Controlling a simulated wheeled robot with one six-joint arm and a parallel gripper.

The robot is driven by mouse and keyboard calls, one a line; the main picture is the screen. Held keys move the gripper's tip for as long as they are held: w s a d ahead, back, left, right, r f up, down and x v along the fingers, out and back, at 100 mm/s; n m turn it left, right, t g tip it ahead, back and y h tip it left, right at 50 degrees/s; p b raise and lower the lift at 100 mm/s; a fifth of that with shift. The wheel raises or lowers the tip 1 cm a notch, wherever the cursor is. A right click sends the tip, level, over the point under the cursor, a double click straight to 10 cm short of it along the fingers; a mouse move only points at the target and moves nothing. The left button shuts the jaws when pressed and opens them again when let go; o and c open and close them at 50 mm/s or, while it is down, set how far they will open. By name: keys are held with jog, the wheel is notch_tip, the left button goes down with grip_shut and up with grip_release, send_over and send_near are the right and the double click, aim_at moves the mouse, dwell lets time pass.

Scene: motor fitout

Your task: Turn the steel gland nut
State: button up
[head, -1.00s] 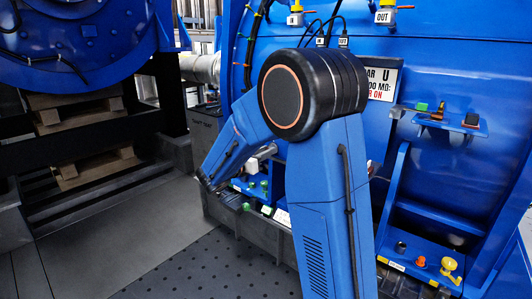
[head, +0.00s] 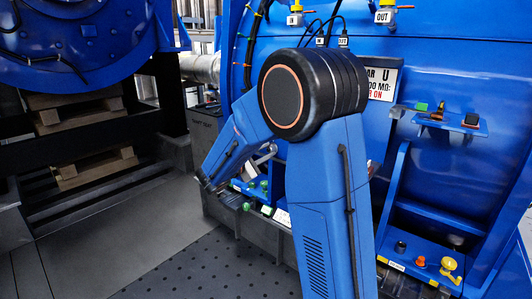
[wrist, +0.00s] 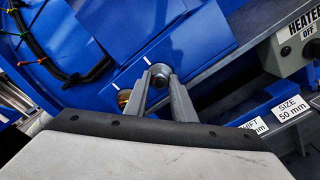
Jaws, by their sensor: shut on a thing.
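The steel gland nut (wrist: 160,71) shows in the wrist view as a dark round metal end on the blue housing, between my fingertips. My gripper (wrist: 159,82) has its two grey fingers closed around it, one on each side. A brass-coloured fitting (wrist: 124,98) sits just left of the left finger, apart from the nut. A short white mark is on the blue surface above each of the two. In the head view my arm hides the nut and the fingertips.
A heater switch box (wrist: 306,48) stands at the upper right of the wrist view. A "SIZE 50 mm" label (wrist: 291,108) is below it. A black cable (wrist: 62,60) curves at the upper left. In the head view, open floor (head: 150,260) lies left of my arm.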

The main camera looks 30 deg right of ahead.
jog(key=shift+m, duration=1.1)
jog(key=shift+f, duration=0.1)
jog(key=o, duration=1.1)
jog(key=shift+c, duration=0.2)
jog(key=shift+a, duration=0.1)
jog(key=v, duration=1.7)
jog(key=shift+s, duration=0.15)
